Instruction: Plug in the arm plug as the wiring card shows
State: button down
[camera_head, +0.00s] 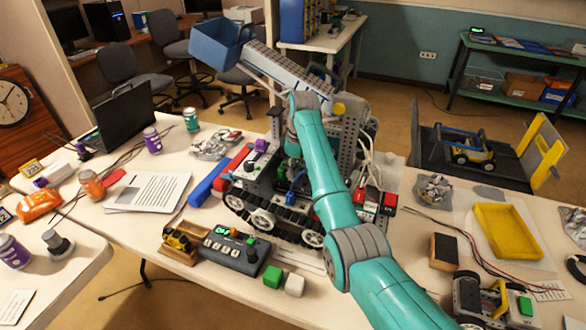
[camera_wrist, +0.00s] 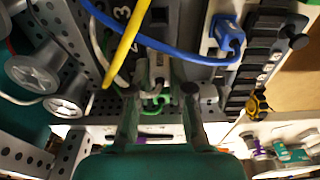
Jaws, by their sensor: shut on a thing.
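My gripper (camera_wrist: 158,92) reaches in over the numbered port block (camera_wrist: 130,22) of the tracked robot (camera_head: 270,210). Its two fingers are closed around a small pale grey plug (camera_wrist: 157,72) with a pale and a green lead by it. The plug's tip is at the block's face; I cannot tell whether it is seated. A blue plug (camera_wrist: 228,32) sits in a socket to the right, its blue cable crossing above my gripper. A yellow cable (camera_wrist: 122,42) hangs across the digits. In the head view my arm hides the gripper. I cannot tell which paper is the wiring card.
A control box (camera_head: 233,247), green and white blocks (camera_head: 272,276) and a printed sheet (camera_head: 150,190) lie left of my arm. A yellow tray (camera_head: 507,231) and a small wheeled robot (camera_head: 490,300) lie right. The tracked robot's grey beam and blue bucket (camera_head: 215,42) rise behind.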

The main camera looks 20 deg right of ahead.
jog(key=shift+f, duration=0.45)
dwell(1.1)
jog(key=c, duration=1)
grip_release()
jog(key=shift+o, duration=0.2)
jog(key=shift+r, duration=0.25)
jog(key=shift+r, duration=2.85)
